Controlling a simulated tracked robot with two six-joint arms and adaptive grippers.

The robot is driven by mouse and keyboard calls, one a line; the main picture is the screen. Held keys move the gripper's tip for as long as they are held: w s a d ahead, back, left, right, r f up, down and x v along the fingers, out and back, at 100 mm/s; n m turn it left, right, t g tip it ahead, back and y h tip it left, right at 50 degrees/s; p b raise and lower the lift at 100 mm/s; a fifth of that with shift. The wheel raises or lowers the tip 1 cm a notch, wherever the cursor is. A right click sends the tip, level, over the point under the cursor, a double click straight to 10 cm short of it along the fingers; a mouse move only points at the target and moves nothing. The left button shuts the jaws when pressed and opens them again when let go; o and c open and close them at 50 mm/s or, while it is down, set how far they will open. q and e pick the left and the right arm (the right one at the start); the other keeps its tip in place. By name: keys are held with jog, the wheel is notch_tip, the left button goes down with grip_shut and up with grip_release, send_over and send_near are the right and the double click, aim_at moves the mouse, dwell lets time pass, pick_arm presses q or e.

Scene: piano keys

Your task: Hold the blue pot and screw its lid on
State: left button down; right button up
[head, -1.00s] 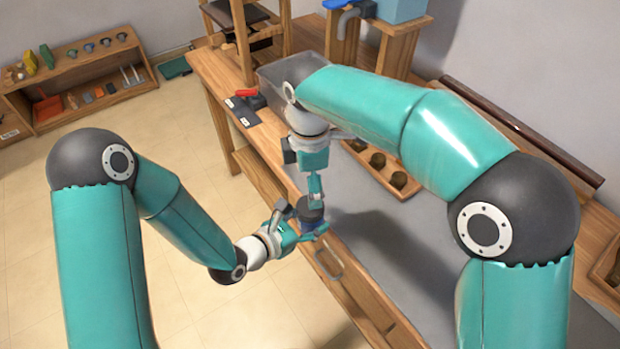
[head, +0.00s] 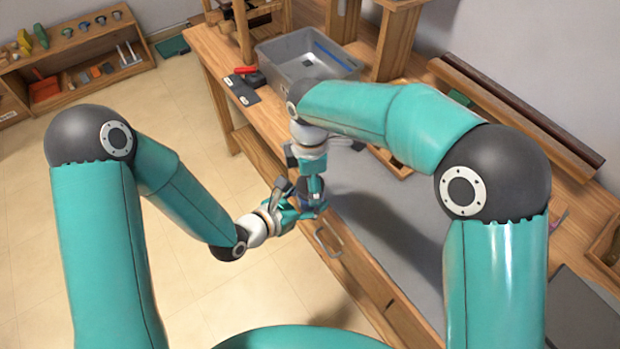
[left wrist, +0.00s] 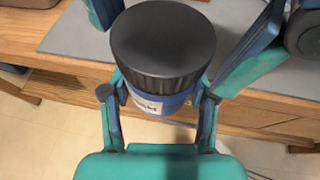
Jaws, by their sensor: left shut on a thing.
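The blue pot (left wrist: 172,108) with a pale label stands upright between the fingers of my left gripper (left wrist: 157,118) in the left wrist view. A black lid (left wrist: 162,40) with a ribbed edge sits on top of it; I cannot tell how tightly. In the head view my left gripper (head: 306,208) holds the pot at the bench's front edge. My right gripper (head: 313,188) comes down from above at the pot. In the left wrist view, teal and blue fingers show apart on both sides of the lid. The pot is mostly hidden in the head view.
A grey bin (head: 305,58) stands at the back of the bench, with a red-handled tool (head: 246,70) beside it. A drawer handle (head: 328,240) shows on the bench front. The grey mat (head: 400,240) right of the grippers is largely clear.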

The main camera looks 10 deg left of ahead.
jog(key=c, duration=1)
jog(key=m, duration=0.8)
jog(key=shift+m, duration=0.3)
jog(key=m, duration=1)
jog(key=shift+a, duration=0.1)
jog(key=o, duration=1.4)
notch_tip(320, 180, up, 12)
jog(key=shift+f, duration=0.1)
